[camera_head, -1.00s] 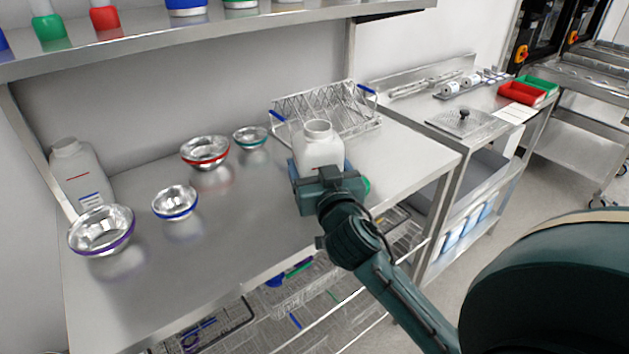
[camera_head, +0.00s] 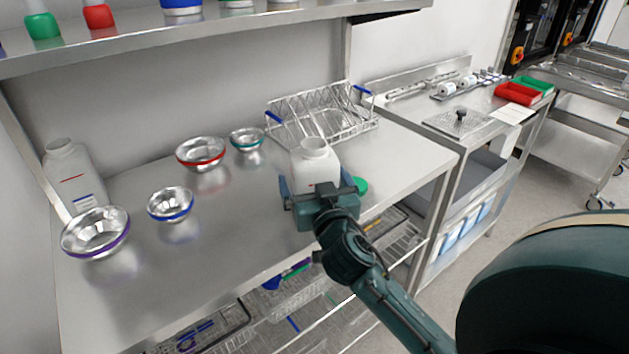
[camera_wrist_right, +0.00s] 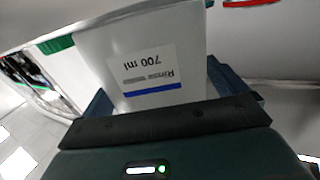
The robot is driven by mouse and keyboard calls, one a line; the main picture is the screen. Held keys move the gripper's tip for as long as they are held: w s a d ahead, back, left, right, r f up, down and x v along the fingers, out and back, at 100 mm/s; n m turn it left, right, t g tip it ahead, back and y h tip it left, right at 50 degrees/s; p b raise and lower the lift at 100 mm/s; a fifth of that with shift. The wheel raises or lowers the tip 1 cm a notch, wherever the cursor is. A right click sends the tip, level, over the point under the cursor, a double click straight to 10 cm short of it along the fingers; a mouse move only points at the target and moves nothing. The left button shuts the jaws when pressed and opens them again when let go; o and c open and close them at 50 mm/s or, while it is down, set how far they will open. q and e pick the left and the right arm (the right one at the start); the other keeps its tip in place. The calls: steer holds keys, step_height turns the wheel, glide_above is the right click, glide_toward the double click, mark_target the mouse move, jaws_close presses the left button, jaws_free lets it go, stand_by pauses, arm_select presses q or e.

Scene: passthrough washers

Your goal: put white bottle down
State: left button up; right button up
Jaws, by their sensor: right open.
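The white bottle (camera_head: 316,164) is upright and uncapped at the right part of the steel table (camera_head: 225,240), seemingly standing on it, though its base is hidden behind my gripper. My right gripper (camera_head: 323,192) is open, its fingers on either side of the bottle's lower part. In the right wrist view the bottle (camera_wrist_right: 150,65) shows a label reading "Rinse 700 ml", upside down, between the fingers (camera_wrist_right: 170,105). A green round lid-like thing (camera_head: 361,186) lies just right of the bottle. My left gripper is not in view.
Several metal bowls with coloured rims, such as the red-rimmed one (camera_head: 201,153), stand on the left. A second white bottle (camera_head: 72,175) stands at the far left. A wire rack (camera_head: 350,125) is behind the bottle. A shelf (camera_head: 200,42) hangs above.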

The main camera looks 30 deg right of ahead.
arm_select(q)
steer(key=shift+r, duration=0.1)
arm_select(e)
steer(key=shift+r, duration=0.1)
steer(key=shift+s, duration=0.15)
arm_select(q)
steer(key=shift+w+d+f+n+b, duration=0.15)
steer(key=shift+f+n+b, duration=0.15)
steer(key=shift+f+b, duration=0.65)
arm_select(e)
steer(key=v, duration=1.1)
steer(key=shift+s, duration=0.3)
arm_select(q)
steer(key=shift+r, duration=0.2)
arm_select(e)
steer(key=shift+a+r, duration=0.1)
steer(key=shift+a, duration=0.05)
